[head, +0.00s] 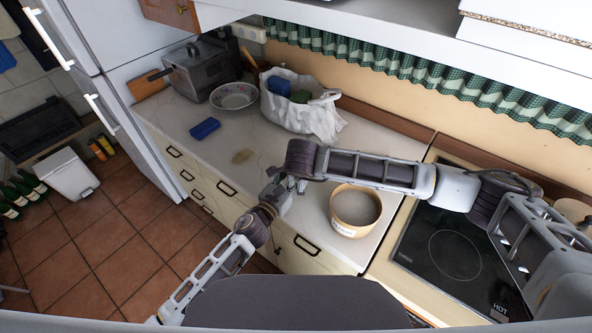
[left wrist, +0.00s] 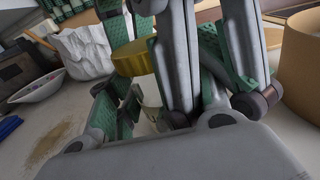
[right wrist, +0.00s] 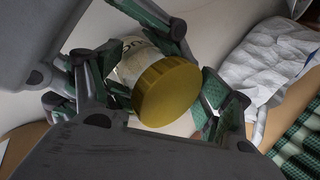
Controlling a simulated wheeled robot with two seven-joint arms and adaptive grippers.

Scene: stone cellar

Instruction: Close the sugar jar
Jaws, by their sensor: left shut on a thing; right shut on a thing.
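A small jar with a pale, lettered label (right wrist: 132,62) and a gold lid (right wrist: 168,92) is between my two grippers, above the counter; in the head view they hide it. The gold lid also shows in the left wrist view (left wrist: 133,58), with a little of the pale jar body below. The lid sits against the jar's mouth; I cannot tell how tightly. My left gripper (head: 279,196) is shut on the jar's body. My right gripper (head: 294,182) is shut on the lid, with a finger on either side of it in the right wrist view.
A round tan tub (head: 354,228) with a label stands just right of the grippers, beside the black hob (head: 450,248). A white bag (head: 305,115), a bowl (head: 234,96), a toaster (head: 205,70) and a blue sponge (head: 205,129) are further back. The counter between is mostly clear.

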